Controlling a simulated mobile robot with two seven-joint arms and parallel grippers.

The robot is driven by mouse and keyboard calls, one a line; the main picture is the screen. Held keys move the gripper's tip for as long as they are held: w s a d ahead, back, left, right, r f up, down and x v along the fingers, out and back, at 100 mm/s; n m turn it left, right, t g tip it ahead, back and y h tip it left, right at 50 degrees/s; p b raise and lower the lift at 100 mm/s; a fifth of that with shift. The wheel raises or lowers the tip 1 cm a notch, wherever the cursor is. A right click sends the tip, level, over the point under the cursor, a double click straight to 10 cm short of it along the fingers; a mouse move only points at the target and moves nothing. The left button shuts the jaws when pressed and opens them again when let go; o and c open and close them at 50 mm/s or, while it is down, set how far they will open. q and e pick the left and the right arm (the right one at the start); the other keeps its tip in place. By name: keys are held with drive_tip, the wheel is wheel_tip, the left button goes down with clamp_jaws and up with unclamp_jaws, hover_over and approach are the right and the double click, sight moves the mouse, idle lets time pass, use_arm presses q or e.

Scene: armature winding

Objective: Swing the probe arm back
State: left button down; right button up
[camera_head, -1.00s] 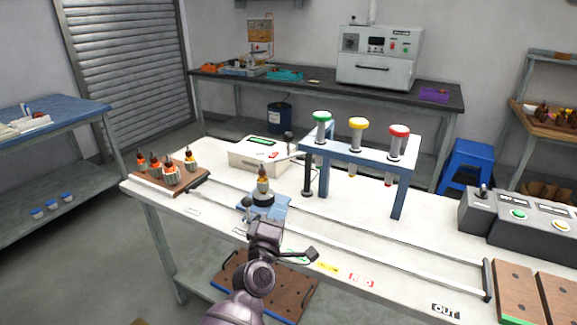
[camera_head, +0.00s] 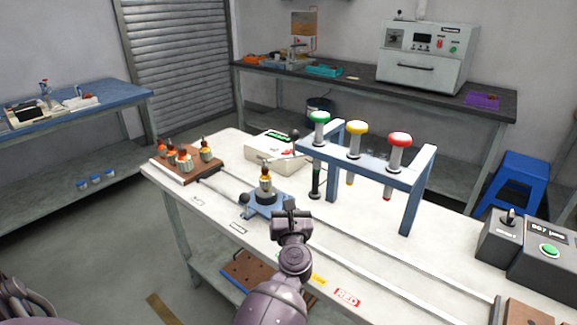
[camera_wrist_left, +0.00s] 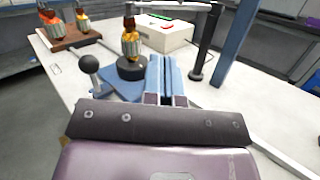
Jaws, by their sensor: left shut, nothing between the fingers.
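The probe arm (camera_head: 284,159) is a thin grey bar running left from the top of a black post (camera_head: 316,182) to above an armature (camera_head: 265,180). In the left wrist view the bar (camera_wrist_left: 168,3) crosses at the top edge; whether its tip touches the armature is unclear. The armature stands upright on a blue carriage (camera_head: 258,209), with a black ball knob (camera_wrist_left: 89,62) at its left. My left gripper (camera_head: 291,212) is shut and empty, just right of the carriage and in front of the post, apart from the probe arm. My right gripper is out of view.
A white tester box (camera_head: 271,152) stands behind the carriage. A blue frame (camera_head: 420,190) with green, yellow and red-topped plungers is right of the post. A wooden rack (camera_head: 169,168) with several armatures sits left. Rails (camera_head: 350,240) cross the white table; a control box (camera_head: 545,250) is right.

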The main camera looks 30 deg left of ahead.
use_arm(q)
drive_tip(key=shift+s+a+n, duration=0.35)
drive_tip(key=shift+a+n, duration=0.05)
drive_tip(key=shift+n, duration=0.4)
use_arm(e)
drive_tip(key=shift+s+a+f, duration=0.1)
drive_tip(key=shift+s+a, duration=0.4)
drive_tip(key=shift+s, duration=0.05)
use_arm(q)
drive_tip(key=x, duration=1.4)
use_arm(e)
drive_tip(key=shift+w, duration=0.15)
use_arm(q)
drive_tip(key=shift+a, duration=0.1)
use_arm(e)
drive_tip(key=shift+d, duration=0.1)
